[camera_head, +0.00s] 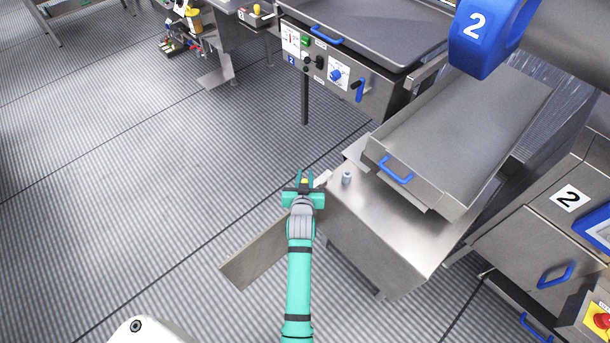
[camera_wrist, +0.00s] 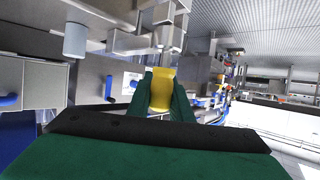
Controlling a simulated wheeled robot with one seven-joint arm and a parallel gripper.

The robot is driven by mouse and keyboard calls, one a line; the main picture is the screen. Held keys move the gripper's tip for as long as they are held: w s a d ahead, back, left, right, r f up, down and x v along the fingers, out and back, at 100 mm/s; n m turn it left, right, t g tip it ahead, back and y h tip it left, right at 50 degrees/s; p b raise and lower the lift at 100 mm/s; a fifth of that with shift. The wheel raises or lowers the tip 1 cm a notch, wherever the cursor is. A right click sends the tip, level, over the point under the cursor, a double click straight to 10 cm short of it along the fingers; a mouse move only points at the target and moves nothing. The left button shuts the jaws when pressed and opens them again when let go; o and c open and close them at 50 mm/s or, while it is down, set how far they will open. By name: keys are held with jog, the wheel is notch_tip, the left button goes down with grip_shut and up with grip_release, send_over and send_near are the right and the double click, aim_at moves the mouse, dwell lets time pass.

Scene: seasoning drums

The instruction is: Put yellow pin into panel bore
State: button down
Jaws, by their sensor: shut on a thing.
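My gripper (camera_head: 304,182) is shut on the yellow pin (camera_head: 304,181), near the left corner of the steel machine body. In the wrist view the yellow pin (camera_wrist: 161,92) stands between the green fingers of my gripper (camera_wrist: 160,98), its yellow head showing above them. A control panel (camera_head: 318,62) with white labels, knobs and a blue handle is on the machine farther back, well apart from the pin. I cannot make out which opening is the panel bore.
A grey peg (camera_head: 347,178) stands on the steel body (camera_head: 390,225) right of my gripper. A tray with a blue handle (camera_head: 395,170) is behind it. A slanted metal plate (camera_head: 255,255) juts out at lower left. A blue-ended drum (camera_head: 485,40) hangs at upper right.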

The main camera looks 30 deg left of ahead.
jog(key=shift+f, duration=0.9)
jog(key=c, duration=1.5)
grip_release()
jog(key=v, duration=1.1)
jog(key=shift+w+r, duration=0.1)
